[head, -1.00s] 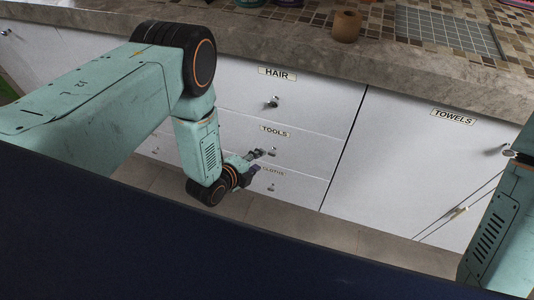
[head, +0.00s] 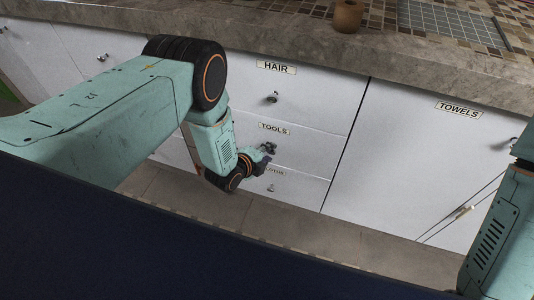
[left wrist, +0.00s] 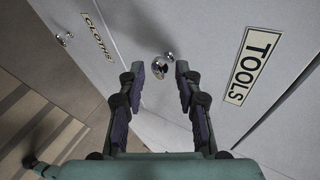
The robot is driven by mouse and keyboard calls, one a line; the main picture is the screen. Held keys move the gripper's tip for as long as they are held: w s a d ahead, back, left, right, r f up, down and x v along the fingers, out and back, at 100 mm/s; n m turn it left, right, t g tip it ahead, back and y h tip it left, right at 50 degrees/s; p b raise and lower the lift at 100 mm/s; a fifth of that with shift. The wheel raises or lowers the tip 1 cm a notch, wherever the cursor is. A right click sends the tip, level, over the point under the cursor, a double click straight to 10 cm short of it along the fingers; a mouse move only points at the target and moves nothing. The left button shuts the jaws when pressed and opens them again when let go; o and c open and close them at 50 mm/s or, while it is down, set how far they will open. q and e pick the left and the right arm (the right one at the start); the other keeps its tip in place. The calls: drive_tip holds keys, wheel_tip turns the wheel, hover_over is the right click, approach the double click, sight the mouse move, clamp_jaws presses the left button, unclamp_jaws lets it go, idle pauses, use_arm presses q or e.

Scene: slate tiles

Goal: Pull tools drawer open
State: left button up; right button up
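The tools drawer (head: 300,144) is a white front with a TOOLS label, flush between the hair drawer (head: 315,95) and the cloths drawer (head: 300,185). Its label (left wrist: 247,66) and round metal knob (left wrist: 158,68) show in the left wrist view. My left gripper (head: 267,155) is in front of the tools drawer and partly covers its knob in the head view. In the left wrist view the left gripper (left wrist: 160,72) is open, with the knob between its fingertips and no clear contact. My right gripper is out of view.
A stone counter (head: 300,42) overhangs the drawers, with a brown cup (head: 348,16) on it. A towels cabinet door (head: 420,165) is to the right. The tiled floor (head: 300,222) below is clear. The cloths knob (left wrist: 66,39) is close by.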

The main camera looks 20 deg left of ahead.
use_arm(q)
clamp_jaws()
idle(0.4)
